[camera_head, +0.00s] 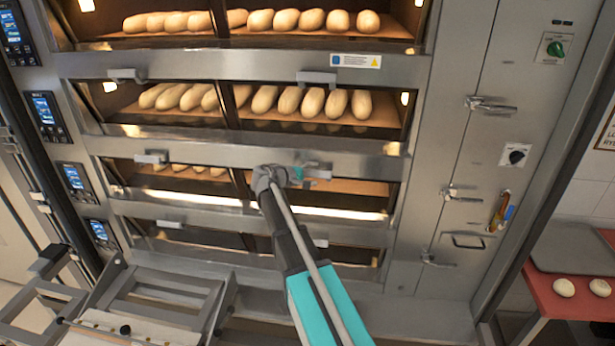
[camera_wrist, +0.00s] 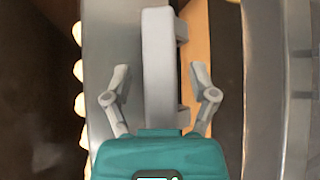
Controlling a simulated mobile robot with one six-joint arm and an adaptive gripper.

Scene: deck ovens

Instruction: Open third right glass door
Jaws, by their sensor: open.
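The third right glass door (camera_head: 345,187) is in the third deck from the top in the head view and appears closed. In the wrist view the handle (camera_wrist: 157,60) runs upright through the middle. My gripper (camera_wrist: 160,82) is open, with one finger on each side of the handle and visible gaps between. The handle's near end meets the teal gripper body in the picture; I cannot tell whether they touch.
The second right door (camera_head: 318,98) above and a lower right door (camera_head: 340,250) also appear closed. A metal frame cart (camera_head: 190,295) stands at the lower left. A control cabinet (camera_head: 465,150) with latches is on the right, and a red table (camera_head: 570,298) with dough balls beyond it.

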